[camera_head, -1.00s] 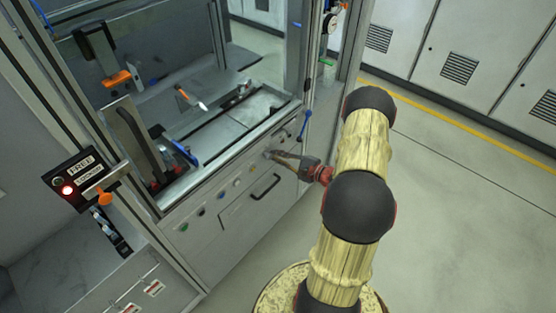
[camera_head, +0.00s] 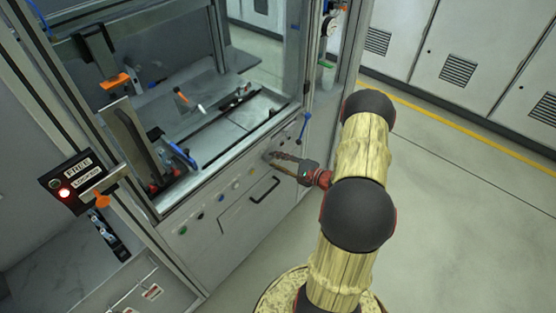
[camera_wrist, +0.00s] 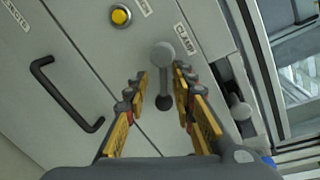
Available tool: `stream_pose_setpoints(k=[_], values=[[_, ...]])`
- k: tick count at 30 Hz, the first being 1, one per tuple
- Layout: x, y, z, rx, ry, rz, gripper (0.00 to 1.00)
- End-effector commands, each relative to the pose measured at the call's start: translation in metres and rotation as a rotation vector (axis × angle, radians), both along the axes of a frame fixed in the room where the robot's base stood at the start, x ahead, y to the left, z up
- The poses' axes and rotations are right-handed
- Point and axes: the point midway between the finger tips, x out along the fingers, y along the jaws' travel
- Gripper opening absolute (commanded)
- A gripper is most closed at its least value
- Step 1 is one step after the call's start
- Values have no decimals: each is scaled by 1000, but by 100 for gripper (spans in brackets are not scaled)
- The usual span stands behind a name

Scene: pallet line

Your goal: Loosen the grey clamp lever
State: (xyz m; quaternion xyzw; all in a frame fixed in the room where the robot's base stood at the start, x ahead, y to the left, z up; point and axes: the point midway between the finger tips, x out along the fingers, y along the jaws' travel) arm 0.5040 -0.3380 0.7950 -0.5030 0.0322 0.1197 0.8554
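The grey clamp lever (camera_wrist: 163,54) shows in the wrist view as a rounded grey knob on a short arm, next to a label reading "CLAMP", on the light grey front panel. Its dark lower end lies between my fingers. My gripper (camera_wrist: 161,76) is open, with one yellow-padded finger on each side of the lever; I cannot tell whether either finger touches it. In the head view my gripper (camera_head: 277,159) is close against the cabinet front, and the lever there is too small to make out clearly.
A yellow button (camera_wrist: 121,16) and a black bar handle (camera_wrist: 66,95) are on the same panel. At left in the head view, a FREE/LOCKED sign box (camera_head: 70,180) has its red lamp lit beside LOCKED. A blue-handled lever (camera_head: 304,127) hangs on the frame. Floor at right is clear.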

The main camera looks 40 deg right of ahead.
Motion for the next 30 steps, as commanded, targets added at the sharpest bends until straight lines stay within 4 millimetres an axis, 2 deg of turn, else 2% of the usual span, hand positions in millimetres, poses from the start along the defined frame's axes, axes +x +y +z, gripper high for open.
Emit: stream_pose_setpoints(k=[1,20,25,30], values=[[0,5,-1,4,1,10,25],[-2,-2,3,-3,-6,1,26],[-21,-7,7,-3,-6,-2,26],[-55,-12,13,-3,-6,-2,26]])
